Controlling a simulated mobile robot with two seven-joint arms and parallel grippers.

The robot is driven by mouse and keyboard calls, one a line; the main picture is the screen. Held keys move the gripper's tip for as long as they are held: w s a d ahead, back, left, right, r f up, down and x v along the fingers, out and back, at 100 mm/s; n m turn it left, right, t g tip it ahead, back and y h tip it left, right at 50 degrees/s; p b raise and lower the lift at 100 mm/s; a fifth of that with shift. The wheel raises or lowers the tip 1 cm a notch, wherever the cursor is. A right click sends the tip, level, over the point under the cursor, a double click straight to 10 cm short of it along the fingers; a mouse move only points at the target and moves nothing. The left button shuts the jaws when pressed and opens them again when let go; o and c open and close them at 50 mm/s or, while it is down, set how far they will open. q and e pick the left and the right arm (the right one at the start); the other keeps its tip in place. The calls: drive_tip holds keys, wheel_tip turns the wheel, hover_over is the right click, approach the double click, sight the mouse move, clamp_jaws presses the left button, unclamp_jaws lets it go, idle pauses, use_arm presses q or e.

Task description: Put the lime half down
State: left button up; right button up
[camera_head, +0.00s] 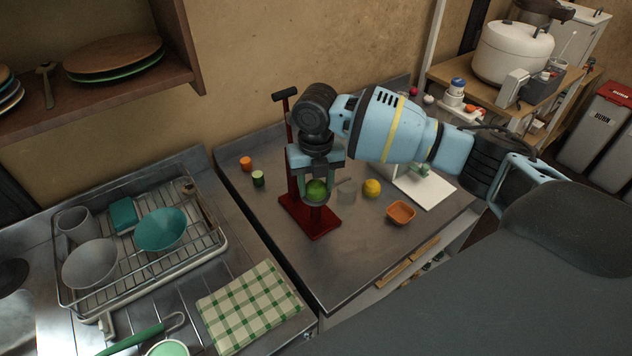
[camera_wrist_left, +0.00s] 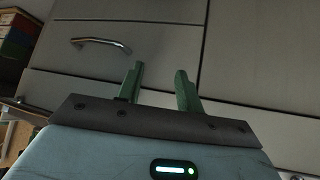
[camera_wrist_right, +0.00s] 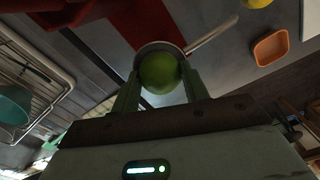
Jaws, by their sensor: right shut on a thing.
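The lime half (camera_head: 316,190) is green and rounded, and in the right wrist view it (camera_wrist_right: 159,73) sits between the fingertips. My right gripper (camera_wrist_right: 160,85) is shut on it. In the head view my right gripper (camera_head: 316,186) points down in front of the red juicer press (camera_head: 312,218). A round metal cup with a handle (camera_wrist_right: 212,34) shows right behind the lime half; whether they touch I cannot tell. My left gripper (camera_wrist_left: 158,90) is open and empty, facing grey cabinet fronts; it is not in the head view.
A yellow lemon (camera_head: 372,187) and an orange square dish (camera_head: 400,212) lie right of the press. A white board (camera_head: 428,188) lies beyond them. A dish rack (camera_head: 140,245) and checked cloth (camera_head: 250,305) are at lower left.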

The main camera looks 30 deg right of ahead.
sight(316, 181)
drive_tip(key=shift+f, duration=0.35)
drive_tip(key=o, duration=1)
drive_tip(key=shift+a+f, duration=0.1)
drive_tip(key=shift+f, duration=0.05)
drive_tip(key=shift+s, duration=0.1)
drive_tip(key=shift+d+f, duration=0.15)
drive_tip(key=shift+d, duration=0.05)
wheel_tip(316, 181, up, 13)
drive_tip(key=shift+a, duration=0.1)
